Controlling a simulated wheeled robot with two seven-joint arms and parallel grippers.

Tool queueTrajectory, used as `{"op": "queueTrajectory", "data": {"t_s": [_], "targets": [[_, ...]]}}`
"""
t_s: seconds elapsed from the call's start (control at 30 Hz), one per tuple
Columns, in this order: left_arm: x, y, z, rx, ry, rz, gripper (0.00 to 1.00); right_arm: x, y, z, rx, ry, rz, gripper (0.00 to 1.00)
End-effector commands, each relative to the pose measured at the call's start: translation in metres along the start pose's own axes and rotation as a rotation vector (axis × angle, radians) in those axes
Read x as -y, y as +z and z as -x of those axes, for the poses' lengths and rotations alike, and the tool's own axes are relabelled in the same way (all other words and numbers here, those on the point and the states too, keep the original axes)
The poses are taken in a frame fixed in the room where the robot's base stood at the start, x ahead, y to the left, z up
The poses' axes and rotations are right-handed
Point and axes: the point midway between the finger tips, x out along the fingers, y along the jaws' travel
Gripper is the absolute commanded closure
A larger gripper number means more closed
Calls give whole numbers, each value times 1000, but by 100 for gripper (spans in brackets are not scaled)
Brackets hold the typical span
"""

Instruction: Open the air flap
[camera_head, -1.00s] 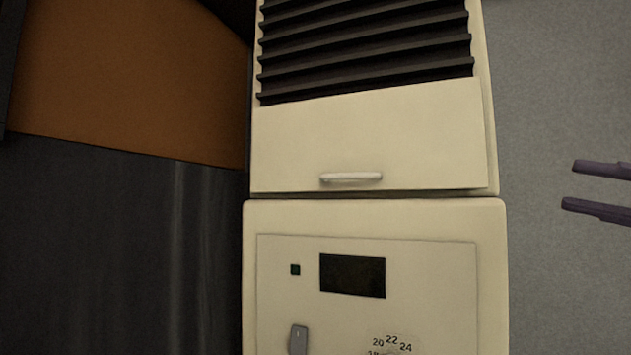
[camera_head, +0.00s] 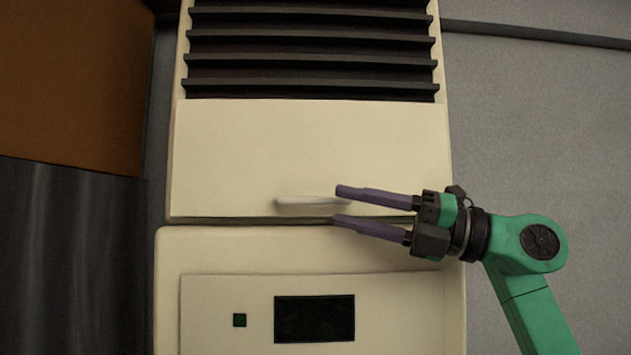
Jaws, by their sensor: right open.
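The air flap (camera_head: 290,150) is a flat cream panel below dark louvre slats (camera_head: 310,45) on a tall cream unit. A pale horizontal handle (camera_head: 300,202) sits near the flap's lower edge. My right gripper (camera_head: 338,206) comes in from the right, its two purple fingers pointing left. The fingers are apart, one at about handle height and one lower, near the seam under the flap. The upper finger hides the handle's right end. I cannot tell whether it touches the handle. My left gripper is out of view.
Below the flap is a control panel (camera_head: 400,310) with a dark display (camera_head: 314,319) and a small green-black button (camera_head: 239,320). A brown surface (camera_head: 70,80) and a dark panel (camera_head: 65,260) stand at the left. A plain grey wall (camera_head: 540,110) is on the right.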

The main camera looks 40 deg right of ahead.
Motion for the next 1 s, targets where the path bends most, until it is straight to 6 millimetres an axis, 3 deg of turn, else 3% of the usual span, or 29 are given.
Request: {"op": "queueTrajectory", "data": {"t_s": [0.03,0.2,0.53,0.57,0.67,1.0], "targets": [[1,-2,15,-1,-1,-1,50,-6,4,-15,-4,-4,0,55],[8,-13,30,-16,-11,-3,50,-4,2,-46,-3,-3,1,55],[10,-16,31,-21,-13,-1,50,0,0,-54,1,1,0,55],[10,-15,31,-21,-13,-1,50,0,0,-54,0,1,0,63],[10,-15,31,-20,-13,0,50,0,0,-54,0,1,0,100],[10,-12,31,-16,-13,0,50,0,0,-54,0,0,0,100]]}}
